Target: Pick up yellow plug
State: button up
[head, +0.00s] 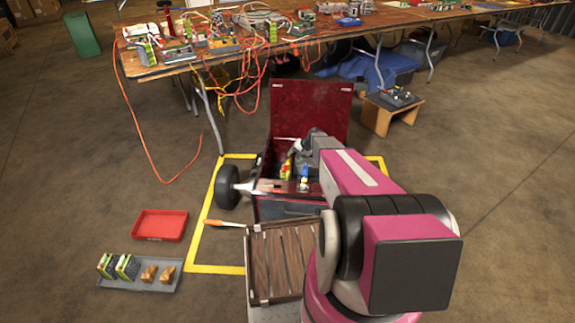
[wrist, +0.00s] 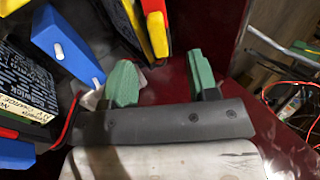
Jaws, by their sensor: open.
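In the wrist view, my gripper (wrist: 162,82) is open, with its two green fingertips apart and nothing held between them. A yellow and red piece, which looks like the yellow plug (wrist: 157,33), is just beyond the fingertips, nearer the left finger; its top is cut off by the picture edge. In the head view, a yellow piece with red (head: 285,169) stands in the open dark red case (head: 312,105), left of my arm's end. My gripper is hard to make out there.
A blue piece with white marks (wrist: 67,45) and a black labelled box (wrist: 22,85) lie left of the fingers. A blue and yellow piece (head: 304,174) is also in the case. A slatted wooden crate (head: 284,262) stands in front. A red tray (head: 159,225) lies left.

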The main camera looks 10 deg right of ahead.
aim_at(290, 161)
jog(key=shift+s+a+x, duration=0.1)
jog(key=shift+s+x, duration=0.1)
jog(key=shift+x, duration=0.7)
jog(key=shift+s+a+x, duration=0.1)
jog(key=shift+s+x, duration=0.1)
jog(key=shift+x, duration=0.65)
jog(key=shift+s+x, duration=0.15)
jog(key=shift+x, duration=0.75)
jog(key=c, duration=1)
